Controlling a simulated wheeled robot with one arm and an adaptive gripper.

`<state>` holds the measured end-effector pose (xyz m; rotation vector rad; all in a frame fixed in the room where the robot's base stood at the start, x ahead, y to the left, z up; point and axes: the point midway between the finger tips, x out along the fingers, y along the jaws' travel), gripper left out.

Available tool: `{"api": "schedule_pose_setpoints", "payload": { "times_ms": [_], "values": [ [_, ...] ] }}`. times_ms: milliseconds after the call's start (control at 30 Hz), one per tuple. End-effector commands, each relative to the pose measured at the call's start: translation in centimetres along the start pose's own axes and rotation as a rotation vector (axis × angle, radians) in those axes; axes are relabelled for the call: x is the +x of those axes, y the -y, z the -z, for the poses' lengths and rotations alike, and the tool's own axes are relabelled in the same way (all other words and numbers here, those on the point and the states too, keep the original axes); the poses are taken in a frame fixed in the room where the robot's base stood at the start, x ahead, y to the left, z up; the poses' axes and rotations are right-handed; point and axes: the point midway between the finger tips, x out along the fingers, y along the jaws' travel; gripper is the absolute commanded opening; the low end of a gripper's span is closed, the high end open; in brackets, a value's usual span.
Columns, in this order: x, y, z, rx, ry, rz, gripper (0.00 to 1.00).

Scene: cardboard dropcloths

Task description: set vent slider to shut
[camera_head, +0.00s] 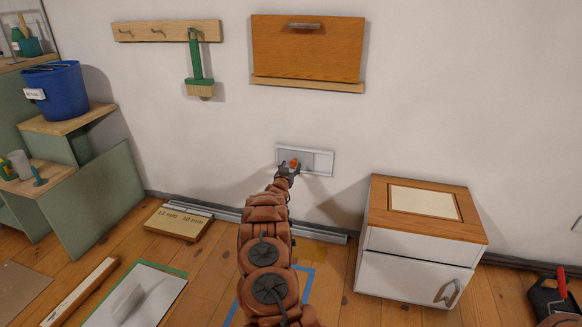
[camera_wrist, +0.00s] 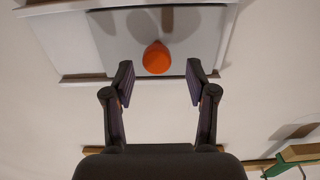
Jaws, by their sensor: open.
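The vent (camera_head: 320,162) is a white frame low on the wall, in the middle of the head view. A grey sliding panel (camera_wrist: 110,40) with an orange knob (camera_wrist: 156,58) sits in it. In the head view the panel is toward the left of the frame, with a pale section at the right. The knob also shows in the head view (camera_head: 295,162), at my gripper (camera_head: 287,168). In the wrist view my gripper (camera_wrist: 159,80) is open, and the knob appears centred just beyond the gap between its fingertips. Contact is not visible.
A white cabinet (camera_head: 415,275) with a wooden top stands to the right. A wooden flap panel (camera_head: 307,48) hangs above the vent. A hook rail (camera_head: 150,32) with a green brush (camera_head: 197,65) is at upper left. A board (camera_head: 178,222) lies on the floor below. The wall around the vent is clear.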

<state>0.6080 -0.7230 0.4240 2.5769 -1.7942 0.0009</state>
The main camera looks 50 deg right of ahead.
Motion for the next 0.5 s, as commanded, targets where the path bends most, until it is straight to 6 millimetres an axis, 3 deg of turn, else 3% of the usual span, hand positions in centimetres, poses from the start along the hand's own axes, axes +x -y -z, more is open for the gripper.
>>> {"api": "schedule_pose_setpoints", "payload": {
  "times_ms": [500],
  "values": [
    [-4.1,0.2,-0.1,0.000,0.002,0.004,0.57]
  ]
}}
